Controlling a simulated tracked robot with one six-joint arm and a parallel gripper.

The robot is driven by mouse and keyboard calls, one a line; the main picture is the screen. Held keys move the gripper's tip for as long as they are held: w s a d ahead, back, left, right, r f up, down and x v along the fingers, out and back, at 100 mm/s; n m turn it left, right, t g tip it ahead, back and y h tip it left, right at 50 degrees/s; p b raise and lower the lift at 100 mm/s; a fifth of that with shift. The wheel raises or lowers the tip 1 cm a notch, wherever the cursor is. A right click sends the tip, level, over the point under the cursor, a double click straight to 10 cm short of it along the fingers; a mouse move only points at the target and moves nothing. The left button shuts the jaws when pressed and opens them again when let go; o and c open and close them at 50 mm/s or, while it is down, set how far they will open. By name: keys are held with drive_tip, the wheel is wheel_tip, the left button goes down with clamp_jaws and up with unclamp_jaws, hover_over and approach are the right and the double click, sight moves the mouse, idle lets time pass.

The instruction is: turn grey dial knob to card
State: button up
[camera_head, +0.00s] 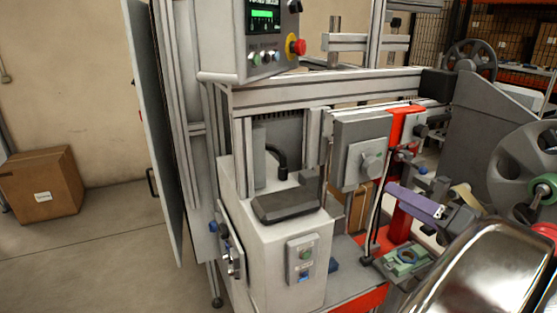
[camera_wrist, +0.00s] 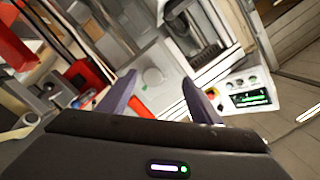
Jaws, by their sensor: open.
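The grey dial knob (camera_head: 371,165) sits on a light square plate on a grey box at the centre right in the head view. In the wrist view the round knob (camera_wrist: 152,76) shows between my fingertips, facing me. My gripper (camera_head: 392,188) has purple fingers and is to the right of and a little below the knob in the head view. In the wrist view my gripper (camera_wrist: 160,78) is open with nothing between its fingers, apart from the knob. I cannot make out a card or the dial's marks.
A control panel (camera_head: 262,40) with a green screen and a red stop button (camera_head: 297,46) is at the upper left of the knob. A red upright bracket (camera_head: 402,128) stands right beside the grey box. A white housing (camera_head: 262,255) is below left. A spoked handwheel (camera_head: 470,60) is behind.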

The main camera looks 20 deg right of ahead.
sight(375, 170)
drive_tip(key=s+d+h, duration=0.1)
drive_tip(key=d, duration=0.1)
drive_tip(key=shift+s+d+r+m+t+h, duration=0.3)
drive_tip(key=shift+s+r+t+h, duration=0.05)
drive_tip(key=shift+r+t+h, duration=0.05)
drive_tip(key=shift+w, duration=0.1)
drive_tip(key=shift+w+a, duration=0.15)
drive_tip(key=shift+w, duration=6.65)
drive_tip(key=shift+c, duration=0.2)
drive_tip(key=c, duration=0.9)
drive_tip(key=shift+a, duration=0.25)
drive_tip(key=shift+c, duration=0.5)
drive_tip(key=shift+d, duration=0.2)
